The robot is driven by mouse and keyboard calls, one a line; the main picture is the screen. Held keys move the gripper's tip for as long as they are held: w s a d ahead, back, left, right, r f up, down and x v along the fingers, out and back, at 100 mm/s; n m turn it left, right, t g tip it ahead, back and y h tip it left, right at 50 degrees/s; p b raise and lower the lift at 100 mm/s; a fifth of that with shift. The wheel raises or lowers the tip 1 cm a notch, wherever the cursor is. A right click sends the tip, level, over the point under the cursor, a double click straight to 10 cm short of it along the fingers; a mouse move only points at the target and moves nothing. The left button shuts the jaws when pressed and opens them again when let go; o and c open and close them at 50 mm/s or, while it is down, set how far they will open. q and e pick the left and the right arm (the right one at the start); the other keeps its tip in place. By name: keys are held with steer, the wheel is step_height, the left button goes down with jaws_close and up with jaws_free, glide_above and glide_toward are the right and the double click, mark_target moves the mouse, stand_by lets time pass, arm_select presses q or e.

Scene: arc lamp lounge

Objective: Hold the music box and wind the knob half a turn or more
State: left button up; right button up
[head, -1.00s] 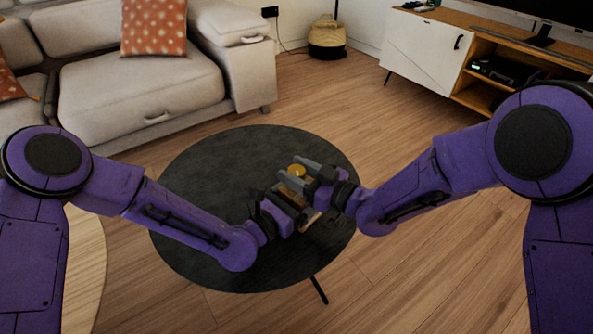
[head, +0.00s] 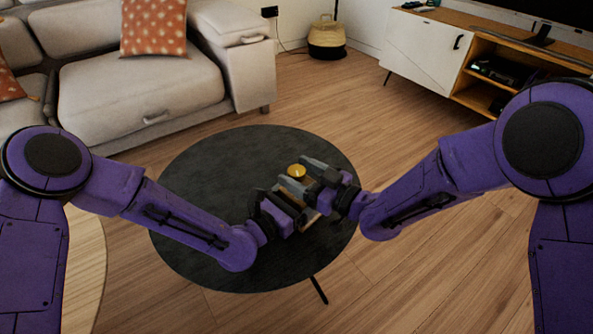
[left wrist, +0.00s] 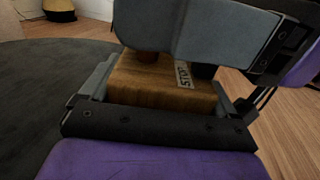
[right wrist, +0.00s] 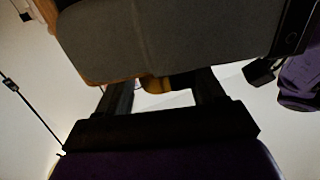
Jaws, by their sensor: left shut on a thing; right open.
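The wooden music box (left wrist: 160,85) is between the fingers of my left gripper (left wrist: 165,82), which is shut on it, above the round dark table. A "STOP" label (left wrist: 184,75) shows on the wood. In the head view the box (head: 308,221) is mostly covered by both grippers. The round yellow knob (head: 297,171) stands above it. My right gripper (head: 298,173) is open, with its grey fingers near the knob, one on either side. In the right wrist view a yellow part of the knob (right wrist: 155,85) shows between the fingers, partly hidden. Contact cannot be told.
The round dark table (head: 200,190) is otherwise bare. A sofa (head: 140,90) stands behind at the left, and a media cabinet (head: 425,50) at the back right. A basket (head: 327,40) is on the floor at the back. A pale wooden table edge (head: 85,260) shows at lower left.

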steer(key=v, duration=1.1)
steer(key=w+a+n+g+y, duration=0.1)
steer(key=w+a, duration=0.1)
steer(key=a, duration=0.1)
steer(key=w+a+n+g, duration=0.1)
steer(key=w+a+g, duration=0.1)
steer(key=a, duration=0.1)
steer(key=w+a+n+g+y, duration=0.1)
steer(key=w+a+g, duration=0.1)
steer(key=w+a, duration=0.1)
steer(key=shift+a+n+y, duration=0.3)
steer(key=c, duration=0.9)
steer(key=shift+t, duration=0.3)
steer(key=shift+c, duration=0.2)
